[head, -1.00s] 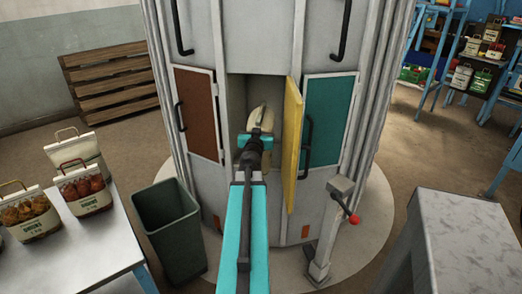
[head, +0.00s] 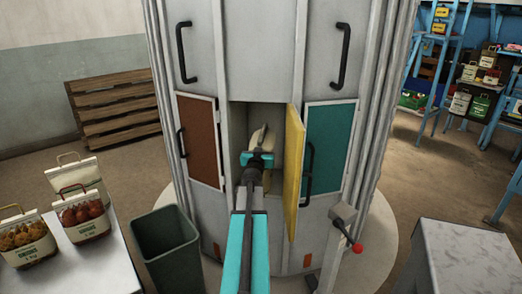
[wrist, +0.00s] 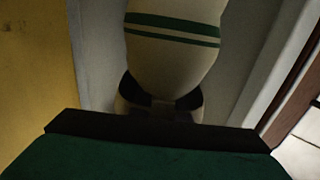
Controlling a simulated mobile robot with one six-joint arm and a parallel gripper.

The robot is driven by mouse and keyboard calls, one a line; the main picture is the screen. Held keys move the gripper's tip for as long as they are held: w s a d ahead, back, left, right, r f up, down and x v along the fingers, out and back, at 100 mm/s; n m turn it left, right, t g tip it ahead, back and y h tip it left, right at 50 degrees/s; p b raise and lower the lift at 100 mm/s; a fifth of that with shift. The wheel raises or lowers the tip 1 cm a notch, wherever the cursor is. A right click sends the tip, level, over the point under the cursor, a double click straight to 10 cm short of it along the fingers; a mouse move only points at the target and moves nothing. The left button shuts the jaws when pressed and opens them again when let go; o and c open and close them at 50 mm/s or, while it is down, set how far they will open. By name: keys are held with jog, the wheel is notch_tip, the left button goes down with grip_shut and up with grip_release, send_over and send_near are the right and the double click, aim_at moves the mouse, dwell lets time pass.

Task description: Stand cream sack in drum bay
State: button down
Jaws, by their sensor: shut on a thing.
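The cream sack (head: 259,137) is inside the open bay of the large grey drum (head: 265,60). My gripper (head: 257,160) reaches into this bay and is shut on the sack. In the wrist view the cream sack (wrist: 178,50) shows green stripes, and my gripper's dark fingers (wrist: 160,107) close around its narrow end. The bay (head: 239,120) has grey walls, and its yellow door (head: 293,170) stands open on the right. The sack's base and its contact with the bay floor are hidden by my gripper and arm.
A brown door (head: 198,140) and a teal door (head: 328,150), both shut, flank the bay. A red-knobbed lever post (head: 343,213) stands at front right. A green bin (head: 168,245) and a table with several sacks (head: 82,215) are at left. A grey block (head: 470,260) is at right.

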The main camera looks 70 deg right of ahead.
jog(key=shift+w+b+x, duration=0.1)
jog(key=shift+w+x, duration=0.1)
jog(key=shift+x, duration=1.15)
jog(key=shift+w+b+x, duration=0.15)
jog(key=shift+w+x, duration=0.05)
jog(key=shift+x, duration=1.2)
jog(key=shift+w+b+x, duration=0.1)
jog(key=shift+w+x, duration=0.1)
jog(key=shift+x, duration=1.15)
jog(key=shift+f, duration=0.15)
jog(key=shift+w+d, duration=0.1)
jog(key=shift+d, duration=0.2)
jog(key=shift+d+f, duration=0.1)
jog(key=shift+f, duration=0.15)
jog(key=shift+f+b, duration=1.4)
jog(key=shift+f, duration=0.15)
jog(key=c, duration=1.7)
grip_release()
jog(key=shift+f, duration=0.2)
jog(key=shift+r, duration=0.1)
jog(key=shift+a, duration=0.25)
